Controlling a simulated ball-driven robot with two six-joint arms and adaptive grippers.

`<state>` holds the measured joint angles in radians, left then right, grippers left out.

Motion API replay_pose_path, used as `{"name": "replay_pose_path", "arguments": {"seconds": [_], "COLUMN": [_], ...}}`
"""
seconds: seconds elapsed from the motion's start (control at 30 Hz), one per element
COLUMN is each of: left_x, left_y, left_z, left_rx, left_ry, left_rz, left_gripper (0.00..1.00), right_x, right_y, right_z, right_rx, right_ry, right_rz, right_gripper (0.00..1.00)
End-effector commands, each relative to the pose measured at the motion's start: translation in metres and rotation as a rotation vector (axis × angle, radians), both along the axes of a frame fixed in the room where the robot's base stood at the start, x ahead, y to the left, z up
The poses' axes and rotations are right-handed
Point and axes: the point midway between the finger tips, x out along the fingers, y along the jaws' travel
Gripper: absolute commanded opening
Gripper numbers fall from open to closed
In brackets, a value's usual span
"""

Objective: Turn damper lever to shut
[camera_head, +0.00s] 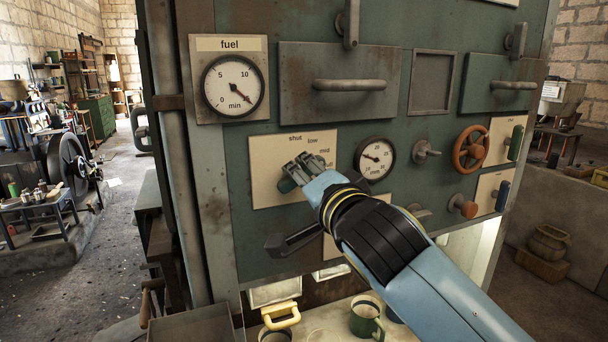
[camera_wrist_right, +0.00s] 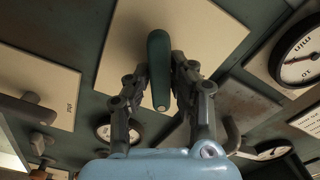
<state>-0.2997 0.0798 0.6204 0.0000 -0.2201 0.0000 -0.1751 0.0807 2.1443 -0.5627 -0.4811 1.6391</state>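The damper lever has a dark green handle (camera_head: 287,186), mostly hidden in the head view by my right gripper. Its cream plate (camera_head: 265,184) reads "shut", "low" and "mid" along the top, with a partly covered label lower right. My right gripper (camera_head: 301,170) is at the plate. In the right wrist view the handle (camera_wrist_right: 159,70) lies lengthwise between the two fingers (camera_wrist_right: 159,68), which are close on both sides and look shut on it. The lever's pivot is hidden, so its exact setting cannot be told. My left gripper is not in view.
A fuel gauge (camera_head: 233,86) is above left, and a small gauge (camera_head: 375,157) is just right of the lever plate. A grey drawer handle (camera_head: 350,85) juts out above. A black handle (camera_head: 294,240) sticks out below. An orange handwheel (camera_head: 470,148) is farther right.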

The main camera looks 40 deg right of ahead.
Motion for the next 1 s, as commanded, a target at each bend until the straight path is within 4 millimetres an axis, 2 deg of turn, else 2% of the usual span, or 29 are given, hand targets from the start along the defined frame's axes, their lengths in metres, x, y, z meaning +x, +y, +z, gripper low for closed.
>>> {"name": "replay_pose_path", "arguments": {"seconds": [0.47,0.67,1.0], "left_x": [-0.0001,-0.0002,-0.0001], "left_y": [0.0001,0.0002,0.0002], "left_z": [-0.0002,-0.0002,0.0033], "left_rx": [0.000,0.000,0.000], "left_ry": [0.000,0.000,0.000], "left_rz": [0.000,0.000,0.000], "left_gripper": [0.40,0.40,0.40], "right_x": [-0.0001,-0.0001,0.0000], "right_y": [0.0003,0.0004,0.0009], "right_z": [0.0002,0.0005,0.0012], "right_rx": [-0.056,-0.178,-0.483], "right_ry": [0.014,0.043,0.117], "right_rz": [0.000,0.000,0.001], "right_gripper": [0.00,0.00,0.00]}}
